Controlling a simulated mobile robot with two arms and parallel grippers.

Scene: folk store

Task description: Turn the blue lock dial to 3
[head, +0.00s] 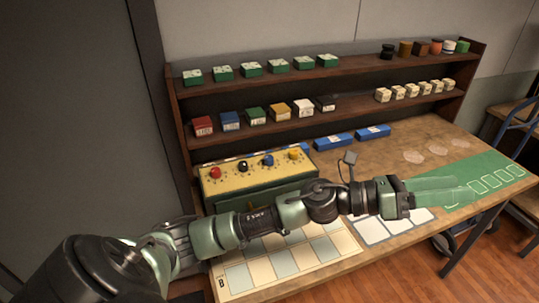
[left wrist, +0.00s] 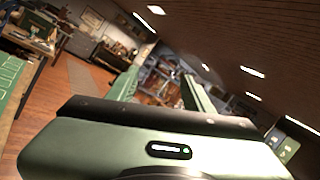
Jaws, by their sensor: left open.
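The blue lock dial (head: 267,160) is on the yellow top panel of a green lock box (head: 258,180). It is in a row with a red dial (head: 215,172), a black dial (head: 243,166) and a yellow dial (head: 293,154). Its number marks are too small to read. My left gripper (head: 472,190) is open and empty, right of the box above the green mat, pointing right and away from the dials. Its two spread fingers also show in the left wrist view (left wrist: 160,88), with nothing between them. My right gripper is in neither view.
A wooden shelf (head: 300,72) with several small boxes stands behind the table. Two blue boxes (head: 334,140) lie at its foot. A grid mat (head: 290,262) and a green mat (head: 480,178) lie on the table. My left arm crosses just in front of the lock box.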

